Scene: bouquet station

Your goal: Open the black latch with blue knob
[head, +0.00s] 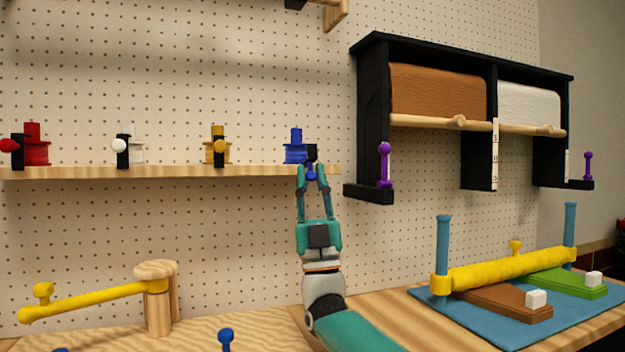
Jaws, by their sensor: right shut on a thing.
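The blue spool (295,150) stands near the right end of the wooden shelf, with its black latch (312,151) at its right front. My right gripper (312,171) reaches up from below, with its fingertips at the shelf's front edge just under the black part. It is shut on the latch's blue knob, which is mostly hidden between the fingertips. The exact angle of the latch is hard to tell at this size. My left gripper is not in view.
The wooden shelf (150,172) also carries red (36,150), white (137,150) and yellow (217,150) spools with latches. A black cabinet (373,120) hangs to the right. Below are a yellow-armed wooden post (158,305) and a blue board (510,328) with a yellow roller (510,268).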

